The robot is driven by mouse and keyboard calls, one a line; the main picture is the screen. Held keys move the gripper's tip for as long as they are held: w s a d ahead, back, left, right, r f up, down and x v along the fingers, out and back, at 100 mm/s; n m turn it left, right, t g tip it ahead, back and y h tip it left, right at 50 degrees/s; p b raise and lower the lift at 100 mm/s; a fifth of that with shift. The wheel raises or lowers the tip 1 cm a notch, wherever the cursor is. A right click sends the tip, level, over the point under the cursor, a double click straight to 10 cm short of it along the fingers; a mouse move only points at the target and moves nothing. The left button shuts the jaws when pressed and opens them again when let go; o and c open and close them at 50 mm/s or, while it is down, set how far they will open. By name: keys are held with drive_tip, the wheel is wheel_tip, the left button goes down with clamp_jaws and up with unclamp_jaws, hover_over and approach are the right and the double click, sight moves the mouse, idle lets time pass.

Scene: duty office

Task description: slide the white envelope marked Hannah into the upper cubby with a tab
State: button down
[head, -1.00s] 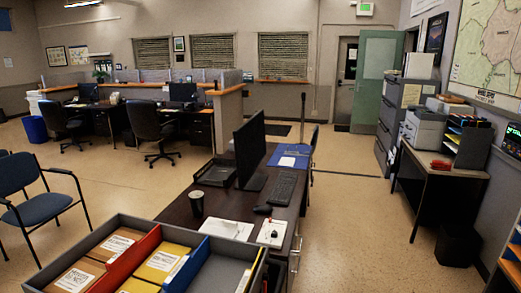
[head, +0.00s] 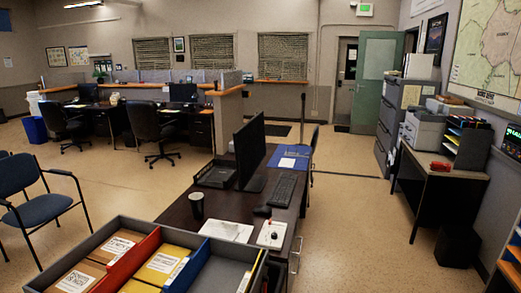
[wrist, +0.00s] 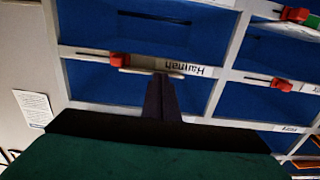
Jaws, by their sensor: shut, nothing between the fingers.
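In the wrist view my gripper (wrist: 162,84) is shut and empty, its dark fingers reaching toward a rack of blue-backed cubbies with white frames (wrist: 222,98). The picture is upside down there. A label reading Hannah (wrist: 182,68) is on a frame strip just beyond the fingertips. A red tab (wrist: 119,60) sits on the same strip, left of the label. A thin pale edge (wrist: 150,72) lies by the fingertips; I cannot tell whether it is the white envelope. No envelope marked Hannah can be made out elsewhere. The head view does not show my gripper.
More red tabs (wrist: 282,85) sit on neighbouring cubbies. In the head view a grey divided tray (head: 230,262) holds brown and yellow labelled packets in front. A dark desk (head: 212,208) with a monitor (head: 250,152) stands behind it. Floor (head: 345,230) is open to the right.

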drive_tip(key=shift+s+d, duration=0.15)
drive_tip(key=shift+d, duration=0.4)
drive_tip(key=shift+a, duration=0.1)
drive_tip(key=p+v, duration=0.4)
drive_tip(key=v, duration=0.5)
idle(0.7)
